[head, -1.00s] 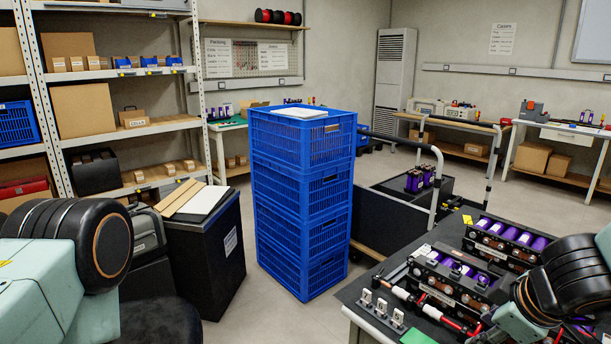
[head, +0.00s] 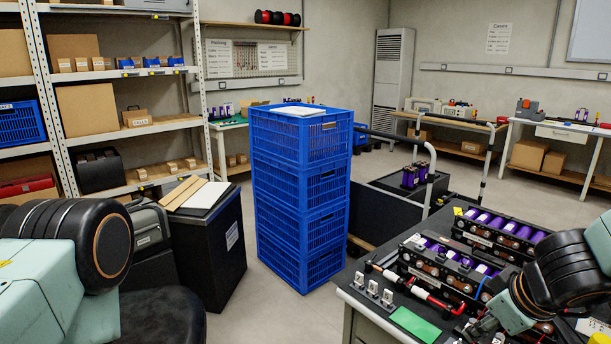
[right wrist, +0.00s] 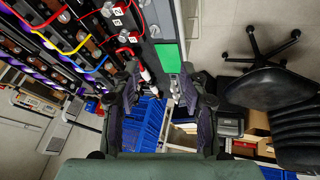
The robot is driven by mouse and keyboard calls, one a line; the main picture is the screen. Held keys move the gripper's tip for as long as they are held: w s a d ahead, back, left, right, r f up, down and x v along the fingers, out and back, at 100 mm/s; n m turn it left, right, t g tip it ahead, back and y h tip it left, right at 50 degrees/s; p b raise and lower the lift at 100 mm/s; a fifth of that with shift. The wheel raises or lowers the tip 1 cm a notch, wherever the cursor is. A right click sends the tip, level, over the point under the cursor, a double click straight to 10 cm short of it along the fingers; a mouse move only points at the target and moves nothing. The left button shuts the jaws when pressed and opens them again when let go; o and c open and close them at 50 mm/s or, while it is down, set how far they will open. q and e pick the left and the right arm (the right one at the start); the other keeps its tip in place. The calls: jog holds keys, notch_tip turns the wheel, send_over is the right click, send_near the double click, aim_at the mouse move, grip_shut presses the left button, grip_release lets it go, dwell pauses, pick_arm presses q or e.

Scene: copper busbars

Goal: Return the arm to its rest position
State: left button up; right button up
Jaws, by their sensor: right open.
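My right arm (head: 565,265) reaches over the workbench (head: 385,325) at the lower right of the head view, and its gripper is partly hidden at the bottom edge. In the right wrist view my right gripper (right wrist: 160,72) is open, with nothing between its fingers. The green card (right wrist: 168,57) and the bench edge show beyond the fingertips. My left arm (head: 70,260) is folded at the lower left of the head view, and its gripper is out of sight.
Battery modules (head: 455,270) with purple cells, small metal stands (head: 373,288) and a red-handled tool (head: 432,300) crowd the bench. A blue crate stack (head: 300,200) stands left of it, near a black cart (head: 395,205). An office chair (right wrist: 265,85) shows in the right wrist view.

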jog(key=s+a+f+m+h, duration=0.1)
jog(key=s+a+f+m, duration=0.1)
jog(key=s+f+m, duration=0.4)
jog(key=s+a+f+m, duration=0.2)
jog(key=s+f+m, duration=0.15)
jog(key=f, duration=0.55)
jog(key=s+a+f+n+g, duration=0.1)
jog(key=s+f+g, duration=0.1)
jog(key=s, duration=0.4)
jog(key=s+a+f+n+g, duration=0.1)
jog(key=s+f+g, duration=0.1)
jog(key=s+f, duration=0.2)
jog(key=s+a+f+n+g+y, duration=0.1)
jog(key=s+f, duration=0.3)
jog(key=s, duration=0.5)
jog(key=shift+a+g, duration=0.35)
jog(key=shift+g, duration=0.05)
